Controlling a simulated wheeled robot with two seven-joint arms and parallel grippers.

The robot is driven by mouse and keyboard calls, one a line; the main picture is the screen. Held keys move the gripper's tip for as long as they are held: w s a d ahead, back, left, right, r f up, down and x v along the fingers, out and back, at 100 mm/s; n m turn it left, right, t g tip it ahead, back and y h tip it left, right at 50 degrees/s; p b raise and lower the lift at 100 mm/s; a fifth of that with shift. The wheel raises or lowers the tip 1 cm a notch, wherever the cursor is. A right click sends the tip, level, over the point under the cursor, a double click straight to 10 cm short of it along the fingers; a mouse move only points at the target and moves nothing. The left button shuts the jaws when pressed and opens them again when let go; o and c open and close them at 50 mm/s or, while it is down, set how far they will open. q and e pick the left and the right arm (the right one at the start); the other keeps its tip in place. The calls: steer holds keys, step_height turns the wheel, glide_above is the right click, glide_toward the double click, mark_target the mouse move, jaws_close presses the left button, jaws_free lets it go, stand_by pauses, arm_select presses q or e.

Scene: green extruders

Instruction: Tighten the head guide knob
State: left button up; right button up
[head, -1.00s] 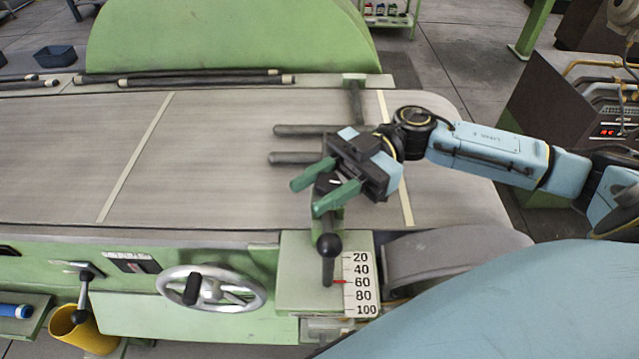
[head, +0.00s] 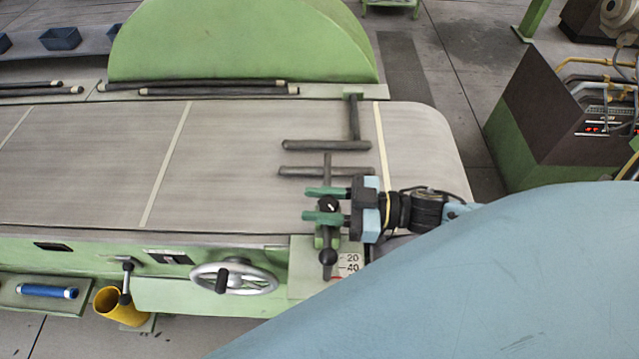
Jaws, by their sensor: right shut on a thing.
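The head guide knob (head: 327,204) is a small black knob with a white mark, on a green bracket at the front right of the machine. My right gripper (head: 322,204) has green fingers and reaches in from the right, with one finger above and one below the knob. It is shut on the knob. Below it a black ball handle (head: 327,257) sits on a dark rod beside the white number scale (head: 350,262). My blue arm covers the lower part of the scale. My left gripper is not in view.
The grey belt (head: 240,170) lies clear to the left. Dark guide bars (head: 325,146) lie across its right end. A spoked handwheel (head: 233,278) and a yellow cup (head: 118,306) are at the front left. A control cabinet (head: 560,120) stands at the right.

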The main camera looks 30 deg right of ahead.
steer(key=m+t+h+p, duration=0.3)
steer(key=shift+d+r, duration=0.1)
steer(key=shift+r, duration=0.1)
steer(key=shift+w+d+f+m+t+h+p, duration=0.1)
steer(key=shift+m+t+h+p, duration=0.6)
steer(key=shift+h, duration=0.35)
steer(key=shift+w+d+f+m+t+h+p, duration=0.1)
steer(key=shift+m+t+h+p, duration=0.35)
steer(key=shift+m+t+h, duration=0.4)
steer(key=shift+m+h, duration=0.25)
steer(key=shift+h, duration=0.25)
steer(key=o, duration=1)
steer(key=b+v, duration=0.2)
steer(key=v, duration=1.1)
steer(key=shift+s, duration=0.2)
